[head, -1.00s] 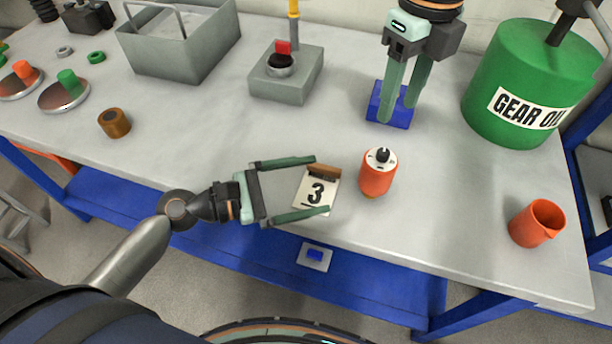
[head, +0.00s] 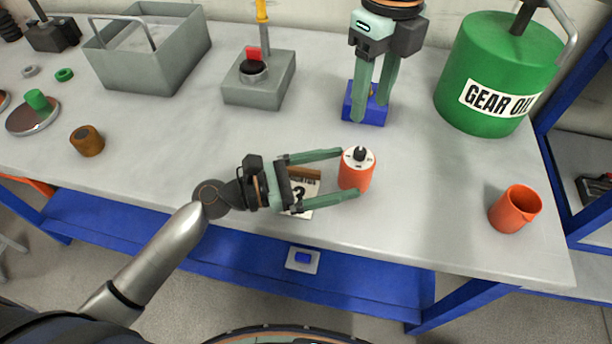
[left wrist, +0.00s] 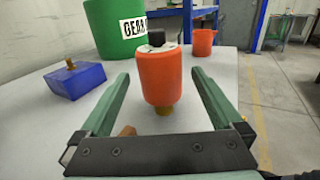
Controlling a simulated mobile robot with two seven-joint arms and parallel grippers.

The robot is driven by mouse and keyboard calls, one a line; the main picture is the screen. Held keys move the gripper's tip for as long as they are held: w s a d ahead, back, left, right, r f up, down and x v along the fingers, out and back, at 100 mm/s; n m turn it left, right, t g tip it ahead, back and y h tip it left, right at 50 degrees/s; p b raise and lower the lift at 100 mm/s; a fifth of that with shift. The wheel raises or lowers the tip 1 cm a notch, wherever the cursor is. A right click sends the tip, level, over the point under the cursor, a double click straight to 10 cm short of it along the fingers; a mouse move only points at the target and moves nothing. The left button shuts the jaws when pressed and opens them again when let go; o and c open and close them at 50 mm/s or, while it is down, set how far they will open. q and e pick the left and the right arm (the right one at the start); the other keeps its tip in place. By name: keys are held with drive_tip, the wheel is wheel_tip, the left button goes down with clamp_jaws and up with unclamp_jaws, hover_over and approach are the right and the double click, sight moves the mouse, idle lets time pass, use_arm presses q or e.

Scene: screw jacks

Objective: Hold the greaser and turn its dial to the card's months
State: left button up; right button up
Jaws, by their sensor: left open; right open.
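The orange greaser (head: 356,173) stands upright on the table, with a white top and a black dial (head: 360,154). My left gripper (head: 350,174) is open, its fingers on either side of the greaser. In the left wrist view the greaser (left wrist: 160,78) stands between the fingers with gaps on both sides, its brass-coloured foot below. The card (head: 304,189) in its brown holder is partly hidden behind my left gripper; its 3 shows only in part. My right gripper (head: 372,107) is open, pointing down at the blue block (head: 359,110), away from the greaser.
A green gear oil drum (head: 492,75) stands at the back right and an orange cup (head: 515,209) near the right edge. A grey box with a red-and-black knob (head: 260,85), a grey bin (head: 150,60) and a brown cylinder (head: 87,141) are left. The table between greaser and cup is clear.

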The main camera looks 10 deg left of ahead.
sight(340, 173)
use_arm(q)
drive_tip(key=shift+x, duration=1.95)
drive_tip(key=shift+c, duration=0.2)
clamp_jaws()
